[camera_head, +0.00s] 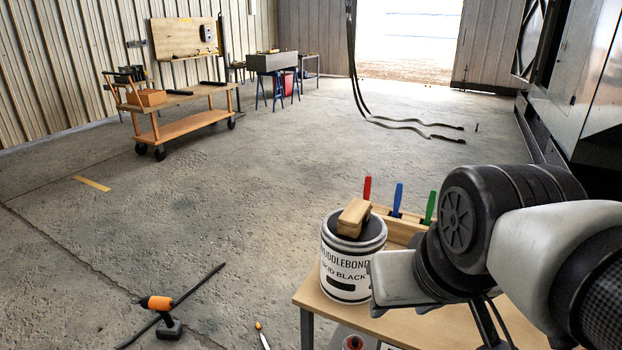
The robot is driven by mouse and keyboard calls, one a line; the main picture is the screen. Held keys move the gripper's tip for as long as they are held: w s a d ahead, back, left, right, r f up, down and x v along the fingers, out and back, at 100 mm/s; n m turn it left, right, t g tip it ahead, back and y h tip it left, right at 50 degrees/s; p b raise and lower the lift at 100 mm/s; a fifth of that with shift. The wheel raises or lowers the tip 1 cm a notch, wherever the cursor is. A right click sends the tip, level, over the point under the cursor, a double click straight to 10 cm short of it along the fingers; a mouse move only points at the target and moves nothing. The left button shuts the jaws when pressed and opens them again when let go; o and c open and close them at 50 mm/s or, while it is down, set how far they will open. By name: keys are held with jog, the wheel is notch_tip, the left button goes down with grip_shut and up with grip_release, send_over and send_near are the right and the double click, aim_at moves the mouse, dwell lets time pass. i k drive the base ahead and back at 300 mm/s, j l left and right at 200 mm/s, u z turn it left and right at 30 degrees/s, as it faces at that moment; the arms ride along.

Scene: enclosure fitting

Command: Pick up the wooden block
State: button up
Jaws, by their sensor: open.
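The wooden block (354,217) is a small light-brown piece with rounded edges. The can stands at the left part of a wooden-topped table (317,292). My arm, with black joints and pale links, reaches in from the right and covers much of the table. A pale end part of it is close to the can's right side. I cannot make out any gripper fingers. Nothing of mine is seen touching the block.
Behind the can, a wooden rack (398,231) holds red, blue and green-handled tools. An orange drill (160,312) lies on the floor at lower left, beside a dark rod. A wooden cart (182,125) stands at the back left. The middle floor is clear.

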aim_at(349, 224)
jog(key=i+j+z, duration=0.1)
jog(key=j, duration=0.3)
jog(key=i+j+z, duration=0.1)
jog(key=j, duration=0.3)
jog(key=i+j+z, duration=0.15)
jog(key=j, duration=0.3)
jog(key=i+j+z, duration=0.1)
jog(key=j, duration=0.3)
jog(key=i+j+z, duration=0.1)
jog(key=j, duration=0.35)
jog(key=i, duration=0.1)
